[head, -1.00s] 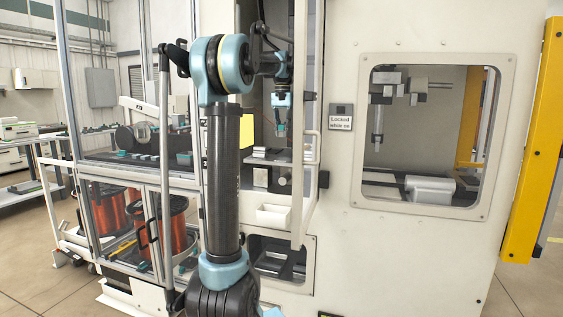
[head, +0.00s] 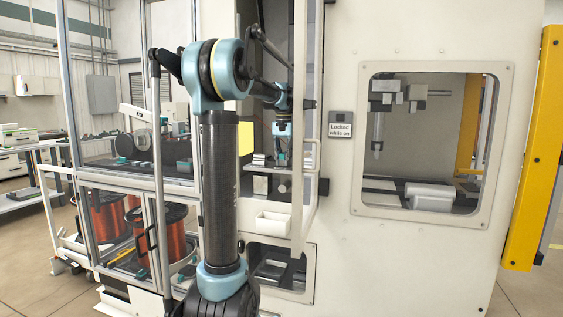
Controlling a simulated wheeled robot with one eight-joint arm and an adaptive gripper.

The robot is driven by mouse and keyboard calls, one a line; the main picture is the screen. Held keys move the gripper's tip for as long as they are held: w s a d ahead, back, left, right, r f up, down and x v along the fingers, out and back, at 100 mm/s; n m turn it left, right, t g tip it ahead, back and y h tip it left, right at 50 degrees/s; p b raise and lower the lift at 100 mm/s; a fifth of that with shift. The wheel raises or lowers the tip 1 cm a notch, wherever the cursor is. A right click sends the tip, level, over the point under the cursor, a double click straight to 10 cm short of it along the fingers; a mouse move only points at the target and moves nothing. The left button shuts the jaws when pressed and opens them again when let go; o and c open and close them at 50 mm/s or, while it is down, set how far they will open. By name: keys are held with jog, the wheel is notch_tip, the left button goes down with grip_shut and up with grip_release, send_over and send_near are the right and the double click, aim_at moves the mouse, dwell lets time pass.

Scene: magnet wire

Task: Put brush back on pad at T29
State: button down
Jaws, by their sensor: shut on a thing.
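My gripper (head: 282,160) is inside the open bay of the white machine (head: 340,220), pointing down just above a small ledge with pale blocks (head: 259,161). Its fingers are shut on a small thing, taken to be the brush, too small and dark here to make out. The pad and any T29 mark cannot be told apart at this size. My arm crosses in front of the left part of the machine and hides some of it.
A tall door frame with a handle (head: 309,165) stands right of the bay, close to my gripper. A white bin (head: 273,223) is below the ledge. Copper wire spools (head: 105,215) are in the left cabinet. A windowed panel (head: 425,140) closes off the right side.

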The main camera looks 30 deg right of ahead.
jog(key=shift+f, duration=0.15)
jog(key=c, duration=1.5)
grip_release()
jog(key=shift+o, duration=0.2)
notch_tip(320, 180, up, 12)
jog(key=shift+r, duration=0.1)
jog(key=s+a+f+n, duration=0.2)
jog(key=a+f, duration=0.3)
jog(key=a, duration=0.4)
jog(key=s+a+f+n+t, duration=0.1)
jog(key=s+a+f, duration=0.25)
jog(key=a, duration=0.55)
jog(key=s+a+f+n, duration=0.1)
jog(key=a+f+n, duration=0.1)
jog(key=a+f, duration=0.45)
jog(key=s+a+f+n, duration=0.1)
jog(key=s+a+f, duration=0.4)
jog(key=f, duration=0.3)
jog(key=s+a+f+n, duration=0.2)
jog(key=s+a+f, duration=0.4)
jog(key=f, duration=0.2)
jog(key=s+a+f+n+t, duration=0.1)
jog(key=s+a+f+n, duration=0.1)
jog(key=s+a+f, duration=0.3)
notch_tip(320, 180, down, 3)
jog(key=shift+s+a, duration=0.15)
jog(key=shift+s, duration=0.3)
